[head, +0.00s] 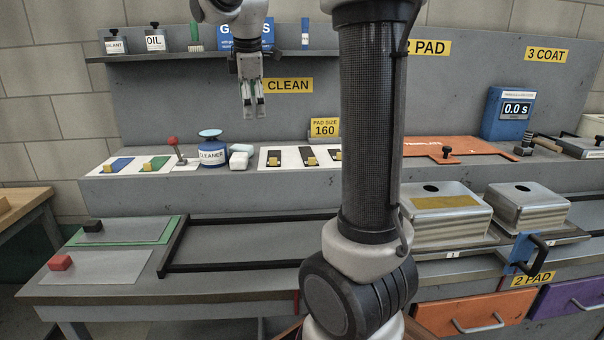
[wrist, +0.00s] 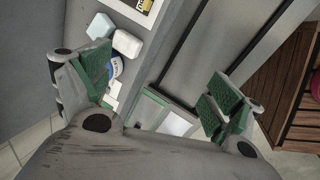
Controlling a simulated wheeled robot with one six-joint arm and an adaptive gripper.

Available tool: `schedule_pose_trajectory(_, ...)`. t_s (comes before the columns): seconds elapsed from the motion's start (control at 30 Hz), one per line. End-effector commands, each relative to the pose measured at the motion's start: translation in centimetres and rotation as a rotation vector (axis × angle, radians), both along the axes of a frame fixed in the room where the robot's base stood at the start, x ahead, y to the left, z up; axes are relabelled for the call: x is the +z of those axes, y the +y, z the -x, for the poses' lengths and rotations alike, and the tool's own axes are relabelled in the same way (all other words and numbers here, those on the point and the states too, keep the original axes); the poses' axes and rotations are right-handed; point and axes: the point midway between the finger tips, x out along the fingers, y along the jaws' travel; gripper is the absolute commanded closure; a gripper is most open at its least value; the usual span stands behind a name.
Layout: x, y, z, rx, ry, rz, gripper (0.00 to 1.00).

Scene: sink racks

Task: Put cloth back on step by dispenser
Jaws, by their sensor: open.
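Two pale folded pieces that look like cloths, a front one (head: 239,161) and a rear one (head: 243,149), lie on the grey step (head: 250,196), just right of the white-and-blue CLEANER dispenser (head: 212,153). In the wrist view they show as a light bluish piece (wrist: 100,26) and a white piece (wrist: 127,43), side by side. I cannot tell which is the task's cloth. The dispenser (wrist: 116,67) is partly hidden there by a finger. My gripper (head: 254,114) is open and empty, pointing down above and right of the cloths; its green-padded fingers also show in the wrist view (wrist: 155,88).
A red-knobbed lever (head: 173,141) stands left of the dispenser. Below is a black rail frame (head: 240,268). Metal boxes (head: 446,228) stand at right. My arm hides the centre.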

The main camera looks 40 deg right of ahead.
Motion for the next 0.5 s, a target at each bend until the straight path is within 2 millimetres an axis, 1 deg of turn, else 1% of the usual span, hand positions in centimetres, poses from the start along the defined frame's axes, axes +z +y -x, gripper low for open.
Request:
schedule_pose_trajectory(0.03, 0.2, 0.5, 2.8, -0.081, -0.025, -0.041, 0.08)
schedule_pose_trajectory(0.07, 0.1, 0.8, 4.4, -0.138, -0.039, -0.069, 0.08)
schedule_pose_trajectory(0.1, -0.2, 1.1, 6.4, -0.214, -0.057, -0.105, 0.08)
schedule_pose_trajectory(0.17, -0.7, 1.7, 9.5, -0.328, -0.081, -0.162, 0.08)
schedule_pose_trajectory(0.2, -1.3, 2.0, 11.6, -0.404, -0.095, -0.2, 0.08)
schedule_pose_trajectory(0.27, -2.2, 2.6, 14.6, -0.519, -0.116, -0.258, 0.08)
schedule_pose_trajectory(0.3, -3.0, 2.9, 16.6, -0.594, -0.127, -0.296, 0.08)
schedule_pose_trajectory(0.4, -5.1, 3.6, 20.8, -0.766, -0.149, -0.384, 0.08)
schedule_pose_trajectory(0.5, -7.2, 4.2, 23.9, -0.905, -0.161, -0.452, 0.08)
